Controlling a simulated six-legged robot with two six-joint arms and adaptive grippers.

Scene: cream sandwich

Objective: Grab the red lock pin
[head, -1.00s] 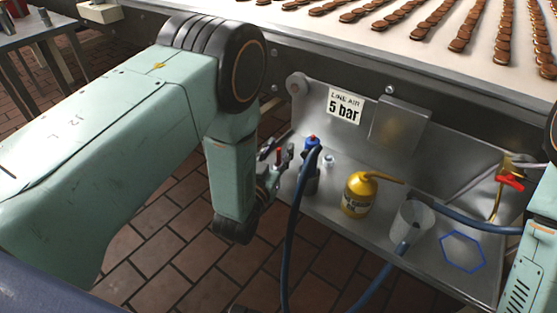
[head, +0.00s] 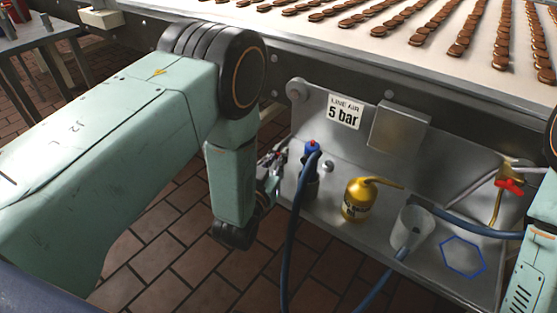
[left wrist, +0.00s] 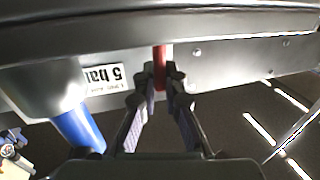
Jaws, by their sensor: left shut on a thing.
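The red lock pin (left wrist: 160,57) shows in the left wrist view as a short red rod at the fingertips. My left gripper (left wrist: 161,76) is shut on it, with one dark finger on each side. The pin's upper end passes out of sight under a grey metal edge. In the head view my left gripper (head: 272,165) is at the left end of the metal shelf (head: 340,200), left of a blue-topped dark canister (head: 311,175). The pin is too small there to make out clearly. My right gripper is out of view; only part of that arm shows at the right edge.
A blue hose (head: 292,225) hangs from the canister close to my left gripper. A gold oil can (head: 357,200), a grey cup (head: 410,232) and a red valve handle (head: 510,186) are farther right. The conveyor (head: 400,50) with cookies runs above the shelf.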

